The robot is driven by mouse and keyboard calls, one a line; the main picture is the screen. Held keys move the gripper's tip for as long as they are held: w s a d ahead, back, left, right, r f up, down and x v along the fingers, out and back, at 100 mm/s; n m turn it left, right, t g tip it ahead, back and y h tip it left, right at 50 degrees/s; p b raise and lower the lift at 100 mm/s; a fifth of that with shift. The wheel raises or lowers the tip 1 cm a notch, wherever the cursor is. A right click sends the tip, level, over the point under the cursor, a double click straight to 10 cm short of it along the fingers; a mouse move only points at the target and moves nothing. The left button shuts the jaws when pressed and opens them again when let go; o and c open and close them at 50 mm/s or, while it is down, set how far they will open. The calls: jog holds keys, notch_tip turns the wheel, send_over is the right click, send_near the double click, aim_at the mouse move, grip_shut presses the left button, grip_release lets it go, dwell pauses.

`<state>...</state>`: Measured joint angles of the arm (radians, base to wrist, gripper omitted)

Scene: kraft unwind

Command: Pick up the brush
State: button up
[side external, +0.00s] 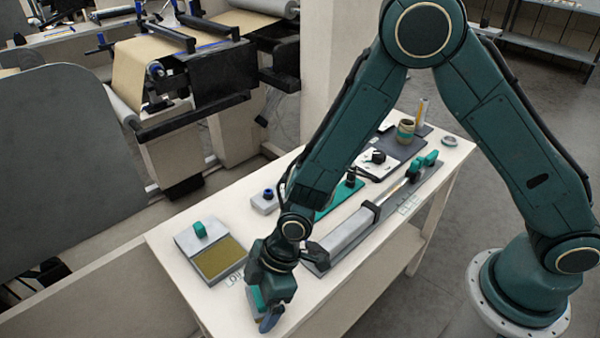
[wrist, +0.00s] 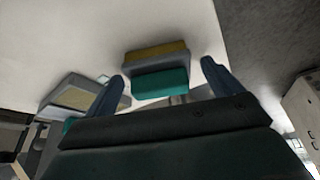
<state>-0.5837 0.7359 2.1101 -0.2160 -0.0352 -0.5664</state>
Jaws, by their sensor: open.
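The brush (wrist: 158,83) lies in the wrist view with a teal handle, a grey body and a yellow-brown bristle strip. My gripper (wrist: 163,80) is open, with one blue-grey finger on each side of the brush and visible gaps between. In the side view my gripper (side external: 268,314) points down at the front end of the white table. A small teal part of the brush (side external: 257,298) shows beside it; the rest is hidden behind the gripper.
A grey tray (side external: 192,246) with an olive pad and teal knob sits left of my gripper. A long grey bar tool (side external: 345,238) lies to the right. A teal plate (side external: 335,198), a cup (side external: 405,131) and a ring (side external: 449,141) lie farther back on the white table (side external: 200,295).

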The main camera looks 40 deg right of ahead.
jog(key=c, duration=1.2)
jog(key=shift+r, duration=0.2)
notch_tip(320, 180, up, 20)
jog(key=shift+f, duration=0.2)
jog(key=o, duration=0.5)
jog(key=shift+c, duration=1.3)
